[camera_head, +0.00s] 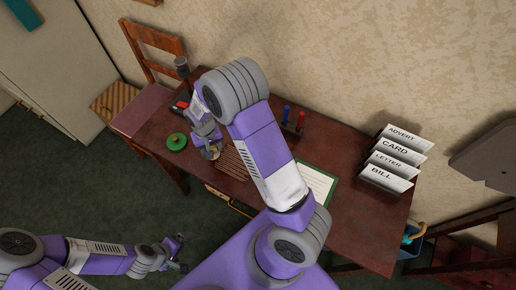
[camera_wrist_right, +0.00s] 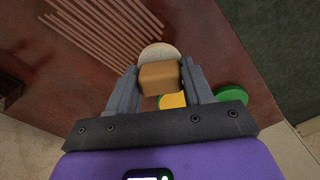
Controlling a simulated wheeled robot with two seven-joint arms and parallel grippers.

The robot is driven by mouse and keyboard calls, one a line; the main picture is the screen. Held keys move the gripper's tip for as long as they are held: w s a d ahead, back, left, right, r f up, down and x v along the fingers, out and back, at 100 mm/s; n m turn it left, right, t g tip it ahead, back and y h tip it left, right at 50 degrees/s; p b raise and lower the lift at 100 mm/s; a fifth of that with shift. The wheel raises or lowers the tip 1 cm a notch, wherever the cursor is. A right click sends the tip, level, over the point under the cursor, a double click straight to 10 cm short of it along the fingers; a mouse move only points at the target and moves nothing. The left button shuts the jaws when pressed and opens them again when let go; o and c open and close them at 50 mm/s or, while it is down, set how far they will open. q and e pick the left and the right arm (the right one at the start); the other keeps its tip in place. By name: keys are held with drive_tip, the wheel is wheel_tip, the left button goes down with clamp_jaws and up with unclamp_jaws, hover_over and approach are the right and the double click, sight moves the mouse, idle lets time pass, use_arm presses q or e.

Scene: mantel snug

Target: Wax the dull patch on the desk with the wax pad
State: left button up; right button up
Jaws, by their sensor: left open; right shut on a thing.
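My right gripper (camera_head: 210,143) is shut on the wax pad, low over the left part of the desk (camera_head: 345,225). In the right wrist view the pad shows as a tan block (camera_wrist_right: 160,78) between the fingers, with a round cream face (camera_wrist_right: 158,52) beyond it. The dull patch shows as pale parallel stripes (camera_wrist_right: 110,28) beside the pad; my right arm partly covers it (camera_head: 232,162) in the head view. I cannot tell whether the pad touches the desk. My left gripper (camera_head: 180,252) is open and empty, away from the desk at lower left.
A green round lid (camera_head: 177,141) lies near the desk's left front edge; yellow stuff (camera_wrist_right: 172,100) shows near it. A letter rack (camera_head: 392,158) stands at right, a green-edged sheet (camera_head: 318,186) at mid-desk, red and blue upright items (camera_head: 287,115) at the back. A chair (camera_head: 150,45) stands at left.

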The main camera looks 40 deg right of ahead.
drive_tip(key=shift+w+r+p, duration=0.15)
drive_tip(key=shift+r+p, duration=0.4)
drive_tip(key=shift+r, duration=0.4)
drive_tip(key=shift+r+p, duration=0.9)
drive_tip(key=shift+r, duration=0.25)
drive_tip(key=shift+d, duration=0.1)
